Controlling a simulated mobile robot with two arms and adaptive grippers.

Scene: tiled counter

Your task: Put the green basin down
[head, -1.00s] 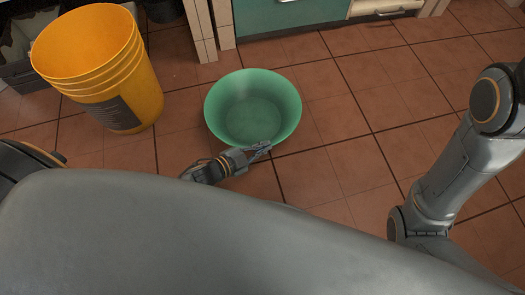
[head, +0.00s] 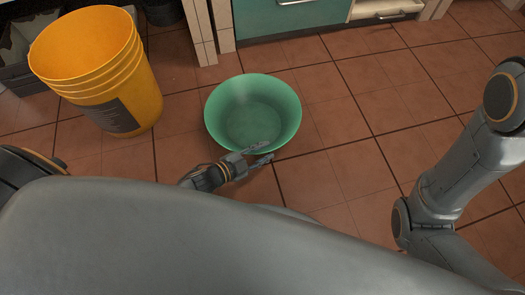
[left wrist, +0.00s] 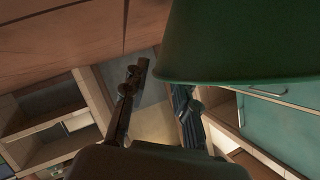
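The green basin (head: 252,105) is upright and empty and appears to rest on the tiled floor in the head view. My left gripper (head: 262,153) is at its near rim, with the two fingers spread apart. In the left wrist view the basin's green wall (left wrist: 240,40) fills the upper right, close to the right finger. The left gripper (left wrist: 160,88) shows a clear gap between its fingers there, with nothing held between them. My right arm comes down at the right of the head view, but its gripper is out of frame.
A stack of yellow buckets (head: 100,70) stands on the floor left of the basin. A teal cabinet front (head: 285,15) with a handle is behind it. A dark crate (head: 22,75) is at the far left. The tiled floor (head: 350,120) right of the basin is clear.

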